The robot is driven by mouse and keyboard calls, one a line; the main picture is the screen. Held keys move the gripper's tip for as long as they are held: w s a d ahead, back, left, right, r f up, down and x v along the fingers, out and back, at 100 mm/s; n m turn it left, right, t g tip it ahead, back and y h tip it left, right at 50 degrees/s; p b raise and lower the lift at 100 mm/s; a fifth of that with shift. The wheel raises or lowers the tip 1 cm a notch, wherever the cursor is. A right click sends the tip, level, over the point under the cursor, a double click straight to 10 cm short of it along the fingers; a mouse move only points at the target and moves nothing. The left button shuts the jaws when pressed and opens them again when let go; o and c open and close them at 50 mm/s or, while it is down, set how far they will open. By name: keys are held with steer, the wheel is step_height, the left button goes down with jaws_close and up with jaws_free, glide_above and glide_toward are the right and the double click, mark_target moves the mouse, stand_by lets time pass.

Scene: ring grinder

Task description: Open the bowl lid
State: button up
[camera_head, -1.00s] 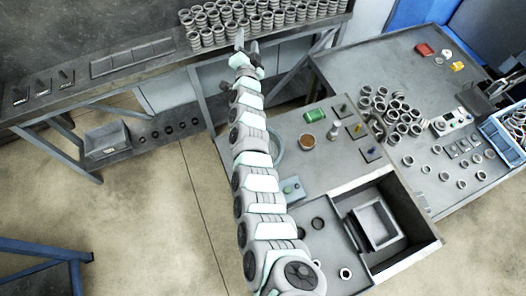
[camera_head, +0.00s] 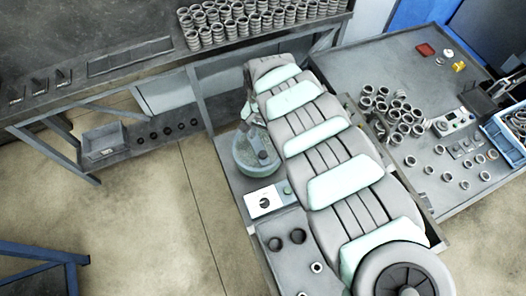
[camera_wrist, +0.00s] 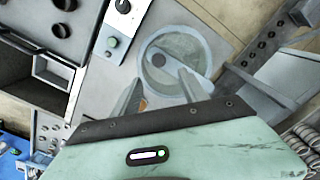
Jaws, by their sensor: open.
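The bowl (camera_head: 253,168) is round and grey-green and stands on the near bench, left of my arm. Its pale lid (camera_wrist: 182,44) lies over it, with a round dark knob (camera_wrist: 157,60) near the middle; the lid looks closed. In the wrist view the bowl's rim (camera_wrist: 208,75) is partly covered by my right finger. My gripper (camera_wrist: 160,78) is open and empty, its two fingers spread below the knob in the picture. Contact with the lid is not visible. In the head view my arm hides most of the gripper.
A white control panel with a dial (camera_head: 265,202) and a green button (camera_wrist: 112,42) sits beside the bowl. Stacked rings (camera_head: 258,18) stand on the back bench. Loose rings (camera_head: 400,120) cover part of the right table.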

mark_target(263, 154)
step_height(263, 154, down, 11)
steer(key=shift+s+r+b, duration=0.1)
steer(key=shift+s+b, duration=0.05)
steer(key=shift+b, duration=0.25)
steer(key=shift+c, duration=0.4)
steer(key=shift+d, duration=0.1)
jaws_close()
stand_by(1.0)
